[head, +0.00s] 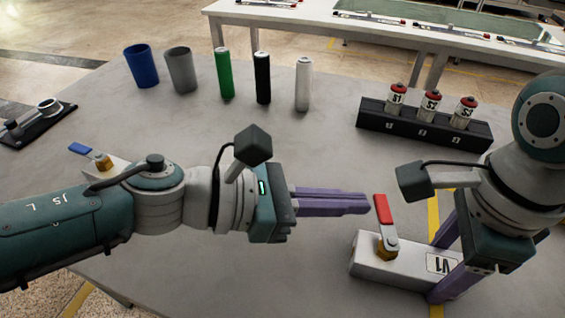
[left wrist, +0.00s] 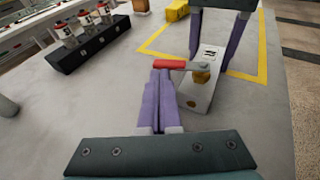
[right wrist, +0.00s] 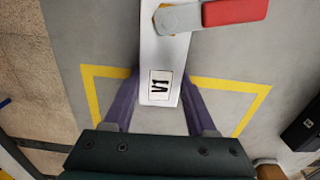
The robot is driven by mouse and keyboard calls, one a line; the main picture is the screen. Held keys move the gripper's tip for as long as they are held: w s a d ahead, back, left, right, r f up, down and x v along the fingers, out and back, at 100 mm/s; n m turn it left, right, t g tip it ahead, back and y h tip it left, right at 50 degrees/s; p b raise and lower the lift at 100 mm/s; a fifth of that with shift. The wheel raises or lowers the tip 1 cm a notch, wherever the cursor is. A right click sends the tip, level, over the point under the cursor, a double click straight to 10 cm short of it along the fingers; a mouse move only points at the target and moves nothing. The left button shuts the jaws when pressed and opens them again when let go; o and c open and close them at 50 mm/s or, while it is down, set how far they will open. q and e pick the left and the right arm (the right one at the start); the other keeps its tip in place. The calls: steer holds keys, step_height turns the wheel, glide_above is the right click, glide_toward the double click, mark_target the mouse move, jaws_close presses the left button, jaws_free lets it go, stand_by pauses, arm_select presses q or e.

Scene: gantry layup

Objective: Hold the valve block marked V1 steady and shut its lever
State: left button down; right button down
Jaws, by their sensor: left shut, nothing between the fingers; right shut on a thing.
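The white valve block marked V1 (head: 385,268) lies on the grey table at the front right; it also shows in the right wrist view (right wrist: 160,50). Its red lever (head: 381,210) turns on a brass-coloured stem and points crosswise to the block, away from me. My right gripper (head: 440,268) is shut on the block's labelled end, one finger on each long side. My left gripper (head: 366,204) is shut and empty, its purple fingertips right beside the red lever. The left wrist view shows the tips close to the lever (left wrist: 171,64); I cannot tell whether they touch.
A black rack (head: 372,121) with three red-capped bottles stands behind the block. Two cups and several cylinders stand at the back. Another valve with a blue lever (head: 80,149) is partly behind my left arm. Yellow tape (right wrist: 235,82) marks the table around the block's labelled end.

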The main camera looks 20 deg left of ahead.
arm_select(q)
steer(key=v, duration=0.4)
steer(key=w+a+v, duration=0.1)
steer(key=v, duration=0.3)
steer(key=w+v, duration=0.1)
steer(key=v, duration=0.4)
steer(key=shift+w+a+f, duration=0.15)
steer(key=shift+a+f, duration=0.2)
steer(key=shift+a, duration=0.1)
